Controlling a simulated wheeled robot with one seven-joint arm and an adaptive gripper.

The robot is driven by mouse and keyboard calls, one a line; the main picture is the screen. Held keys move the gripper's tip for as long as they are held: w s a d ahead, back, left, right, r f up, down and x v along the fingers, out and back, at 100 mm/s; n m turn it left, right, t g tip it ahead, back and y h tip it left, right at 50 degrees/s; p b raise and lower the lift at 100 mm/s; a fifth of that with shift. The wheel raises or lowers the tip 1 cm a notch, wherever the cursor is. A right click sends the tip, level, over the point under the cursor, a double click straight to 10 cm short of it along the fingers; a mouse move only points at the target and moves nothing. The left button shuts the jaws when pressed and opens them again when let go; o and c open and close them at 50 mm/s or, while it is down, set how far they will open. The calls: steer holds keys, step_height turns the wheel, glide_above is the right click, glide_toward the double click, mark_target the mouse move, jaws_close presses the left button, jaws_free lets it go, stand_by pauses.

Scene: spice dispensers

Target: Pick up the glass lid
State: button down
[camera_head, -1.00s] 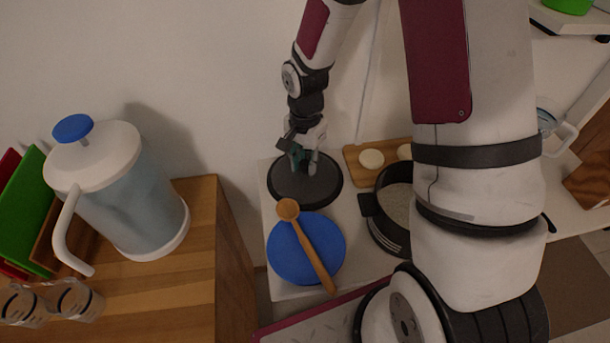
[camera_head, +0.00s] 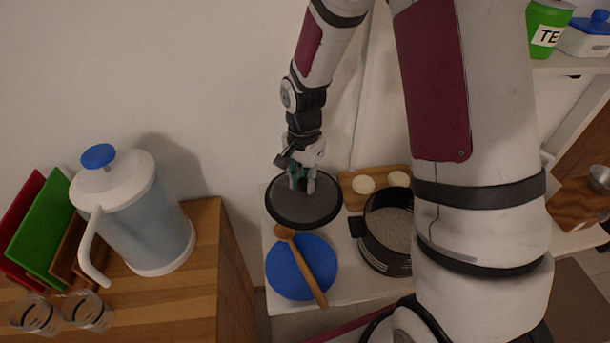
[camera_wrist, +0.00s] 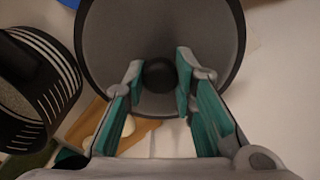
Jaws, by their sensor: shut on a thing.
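The glass lid (camera_head: 290,212) is a round dark disc with a thin black rim, at the back left of the white counter in the head view. In the wrist view the lid (camera_wrist: 120,45) fills the top middle, with a round black knob (camera_wrist: 160,75) at its centre. My gripper (camera_head: 302,184) is above the lid. In the wrist view my gripper (camera_wrist: 160,70) has its two teal-padded fingers on either side of the knob, shut on it. The lid looks level; I cannot tell whether it is clear of the counter.
A black pot (camera_head: 386,246) stands right of the lid. A wooden board (camera_head: 352,199) with pale round pieces lies behind it. A blue plate (camera_head: 285,275) with a wooden spoon (camera_head: 308,271) lies in front of the lid. A large jug (camera_head: 150,230) stands on the wooden cabinet at left.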

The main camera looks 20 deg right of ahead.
steer(key=s+a+p, duration=0.3)
steer(key=s+p, duration=0.4)
steer(key=s, duration=0.9)
steer(key=shift+p, duration=0.3)
steer(key=shift+s+a, duration=0.1)
steer(key=shift+a, duration=0.05)
